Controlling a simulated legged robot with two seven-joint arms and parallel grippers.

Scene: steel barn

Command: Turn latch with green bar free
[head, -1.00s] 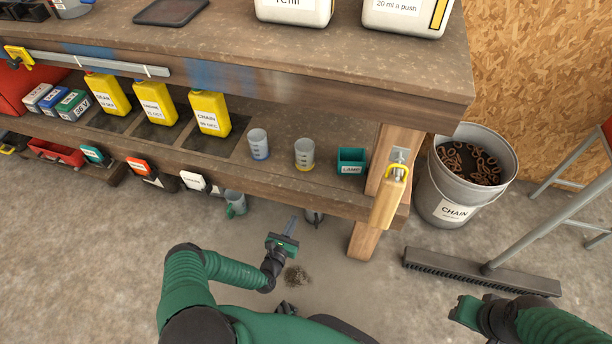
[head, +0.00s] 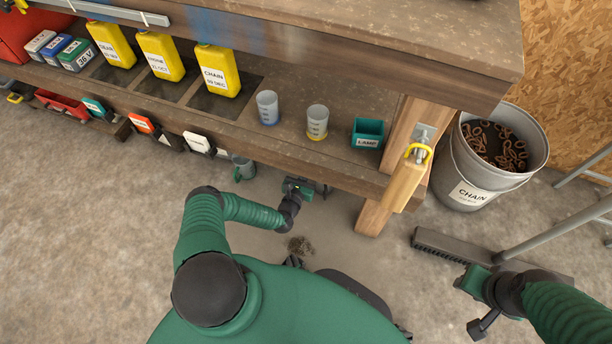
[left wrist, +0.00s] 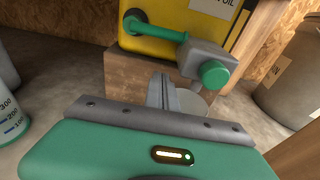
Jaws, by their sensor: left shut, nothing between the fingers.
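In the left wrist view a green bar (left wrist: 157,28) runs from a dark round fitting on a yellow oil container to a grey block (left wrist: 208,60) with a green round end. It looks like a tap; I cannot tell whether it is the latch. My left gripper's fingers (left wrist: 165,82) are shut and empty, pointing at it, below and apart from the grey block. In the head view my left gripper (head: 306,188) is at the lower shelf's front edge, fingertips hidden. My right gripper (head: 474,288) is low at the right, fingers unclear.
The shelf (head: 250,135) holds yellow bottles (head: 218,72), cups (head: 317,122) and a teal bin (head: 368,133). A wooden block (left wrist: 135,75) stands below the yellow container (left wrist: 150,45). A chain bucket (head: 480,170) and broom (head: 450,245) are at the right.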

